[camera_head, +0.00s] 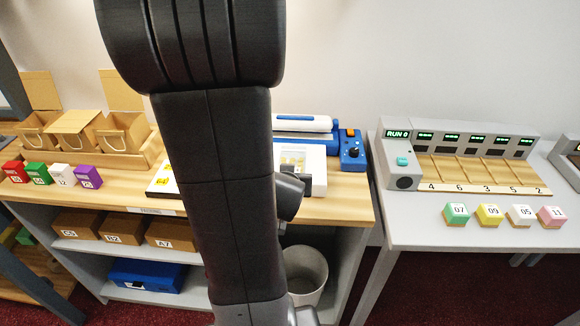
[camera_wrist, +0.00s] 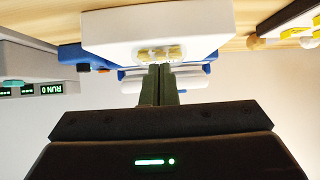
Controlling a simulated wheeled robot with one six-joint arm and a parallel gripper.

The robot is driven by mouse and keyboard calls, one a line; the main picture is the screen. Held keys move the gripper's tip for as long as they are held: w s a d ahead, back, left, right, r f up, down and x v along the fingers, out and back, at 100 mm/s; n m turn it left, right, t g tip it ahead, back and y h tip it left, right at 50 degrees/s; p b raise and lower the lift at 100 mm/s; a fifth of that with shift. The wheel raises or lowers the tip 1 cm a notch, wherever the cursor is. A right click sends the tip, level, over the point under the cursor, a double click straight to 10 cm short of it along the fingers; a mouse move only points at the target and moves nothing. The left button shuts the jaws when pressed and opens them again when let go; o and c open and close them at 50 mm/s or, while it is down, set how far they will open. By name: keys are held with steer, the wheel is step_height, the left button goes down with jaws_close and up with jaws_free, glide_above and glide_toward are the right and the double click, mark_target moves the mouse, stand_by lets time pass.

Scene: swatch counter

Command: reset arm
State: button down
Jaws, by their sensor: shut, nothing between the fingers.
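My arm fills the middle of the head view and hides part of the wooden counter (camera_head: 335,205). My gripper (camera_wrist: 160,70) shows in the wrist view with its two fingers together and nothing between them. Its fingertips point toward a white and blue machine (camera_wrist: 190,25) with a small yellowish window; whether they touch it I cannot tell. In the head view the machine (camera_head: 316,160) stands on the counter, partly behind my arm.
Left on the counter are open boxes (camera_head: 122,130) and several coloured blocks (camera_head: 62,174). Right, a grey table (camera_head: 400,232) holds a numbered slot machine (camera_head: 455,155) and several coloured cubes (camera_head: 490,214). Below are a shelf with drawers (camera_head: 120,229), a blue case (camera_head: 147,275) and a bin (camera_head: 308,268).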

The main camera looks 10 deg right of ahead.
steer(key=shift+s+a, duration=0.15)
steer(key=shift+s, duration=0.35)
steer(key=shift+s+a, duration=0.15)
steer(key=shift+s, duration=0.35)
glide_toward(292, 156)
steer(key=x, duration=0.2)
steer(key=p+x, duration=0.1)
steer(key=x, duration=0.2)
steer(key=shift+w+d+r, duration=0.1)
steer(key=shift+w+r, duration=0.1)
steer(key=shift+w+r+p, duration=0.2)
steer(key=shift+w+p, duration=0.1)
steer(key=shift+w+d+f+b, duration=0.1)
steer(key=shift+w+f+b, duration=0.05)
steer(key=shift+f+b, duration=0.45)
steer(key=shift+d+f, duration=0.15)
steer(key=shift+f, duration=0.05)
